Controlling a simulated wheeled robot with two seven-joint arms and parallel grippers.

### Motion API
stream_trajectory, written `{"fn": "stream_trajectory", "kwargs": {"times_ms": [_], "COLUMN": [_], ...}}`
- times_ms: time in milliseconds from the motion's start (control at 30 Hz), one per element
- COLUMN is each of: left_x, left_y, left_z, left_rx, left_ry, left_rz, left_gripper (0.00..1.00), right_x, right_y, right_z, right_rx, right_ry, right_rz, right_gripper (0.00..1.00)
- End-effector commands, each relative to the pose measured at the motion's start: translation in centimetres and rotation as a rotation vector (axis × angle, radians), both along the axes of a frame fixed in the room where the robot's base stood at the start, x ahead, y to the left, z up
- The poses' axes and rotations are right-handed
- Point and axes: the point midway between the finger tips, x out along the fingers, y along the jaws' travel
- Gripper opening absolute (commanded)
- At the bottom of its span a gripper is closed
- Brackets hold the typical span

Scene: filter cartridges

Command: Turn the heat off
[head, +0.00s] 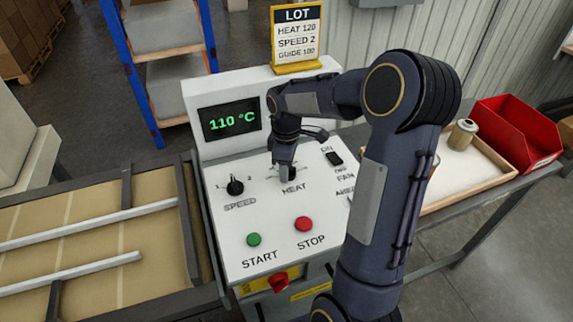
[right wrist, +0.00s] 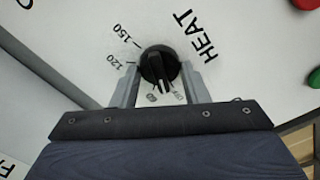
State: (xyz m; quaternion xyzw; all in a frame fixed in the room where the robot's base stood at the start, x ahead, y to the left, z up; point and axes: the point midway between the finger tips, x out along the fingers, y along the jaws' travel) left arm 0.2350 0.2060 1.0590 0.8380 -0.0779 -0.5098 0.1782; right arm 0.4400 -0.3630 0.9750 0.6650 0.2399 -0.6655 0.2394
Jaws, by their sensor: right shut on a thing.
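The black HEAT knob (right wrist: 157,66) is on the white control panel (head: 230,260). In the right wrist view, marks for 150, 120 and OFF show around it, and its white pointer line is turned toward the gripper side, near the OFF mark; exactly where it points is hard to tell. My right gripper (right wrist: 158,80) is shut on this knob, one finger on each side. In the head view, my right gripper (head: 287,173) reaches down onto the knob and partly hides its scale. The display (head: 231,121) reads 110 °C in green. My left gripper is not in view.
The SPEED knob (head: 235,186) is left of HEAT; the FAN switch (head: 334,158) is right. The green START button (head: 254,240) and red STOP button (head: 303,224) are in front. A yellow-framed card (head: 297,35) reads HEAT 120, SPEED 2. A red bin (head: 515,130) stands at right.

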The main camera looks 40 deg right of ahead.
Motion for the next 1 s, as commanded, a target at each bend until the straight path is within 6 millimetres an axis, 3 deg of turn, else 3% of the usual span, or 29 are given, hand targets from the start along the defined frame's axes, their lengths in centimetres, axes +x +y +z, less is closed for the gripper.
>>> {"fn": "stream_trajectory", "kwargs": {"times_ms": [400,967,1000], "left_x": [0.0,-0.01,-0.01], "left_y": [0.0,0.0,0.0], "left_z": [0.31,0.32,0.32], "left_rx": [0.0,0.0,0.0], "left_ry": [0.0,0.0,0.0], "left_rz": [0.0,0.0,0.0], "left_gripper": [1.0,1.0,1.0], "right_x": [0.0,0.01,0.01], "right_y": [0.0,-0.01,-0.01], "right_z": [0.09,0.1,0.1], "right_rx": [-0.002,-0.002,-0.003], "right_ry": [-0.003,-0.003,-0.003], "right_rz": [0.19,0.219,0.219], "right_gripper": [0.18,0.18,0.45]}}
